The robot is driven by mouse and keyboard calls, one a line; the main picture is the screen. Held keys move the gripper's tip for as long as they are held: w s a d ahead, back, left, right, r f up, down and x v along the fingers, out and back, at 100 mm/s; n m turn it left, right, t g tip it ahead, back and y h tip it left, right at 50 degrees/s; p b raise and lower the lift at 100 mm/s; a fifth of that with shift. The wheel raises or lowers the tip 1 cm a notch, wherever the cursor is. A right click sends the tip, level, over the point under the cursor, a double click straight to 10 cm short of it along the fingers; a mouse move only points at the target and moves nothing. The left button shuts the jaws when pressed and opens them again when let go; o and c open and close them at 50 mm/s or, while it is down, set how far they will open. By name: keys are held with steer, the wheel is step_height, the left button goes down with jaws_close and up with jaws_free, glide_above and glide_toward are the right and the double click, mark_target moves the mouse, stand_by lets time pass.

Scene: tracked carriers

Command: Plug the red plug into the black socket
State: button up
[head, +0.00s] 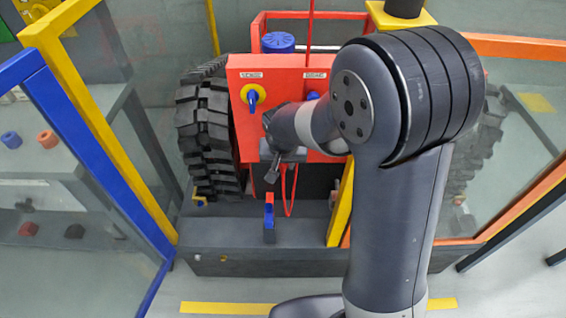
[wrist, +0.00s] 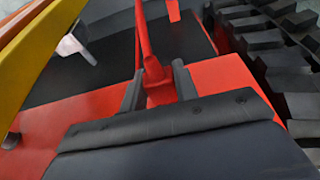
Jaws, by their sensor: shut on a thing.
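My gripper (head: 272,174) is in front of the lower part of the red box on the tracked carrier, pointing down. In the wrist view its two dark fingers (wrist: 157,88) are closed on the red plug (wrist: 158,92), with a red cable running up from it. In the head view the plug is hidden by the gripper and wrist, while the red cable (head: 291,192) hangs in a loop just right of the gripper. I cannot make out the black socket in either view.
The red box (head: 240,78) has yellow and blue knobs. A blue upright piece with a red top (head: 269,222) stands on the dark front ledge (head: 215,225) below my gripper. Rubber tracks (head: 203,125) and a yellow post (head: 341,210) flank the space. Blue-yellow frames stand left.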

mark_target(283, 166)
steer(key=shift+w, duration=0.9)
steer(key=o, duration=1.1)
steer(key=shift+o, duration=0.2)
steer(key=shift+r, duration=0.1)
steer(key=p+v, duration=0.1)
steer(key=v, duration=0.9)
steer(key=shift+s+r, duration=0.15)
steer(key=shift+r, duration=0.15)
steer(key=shift+c, duration=0.2)
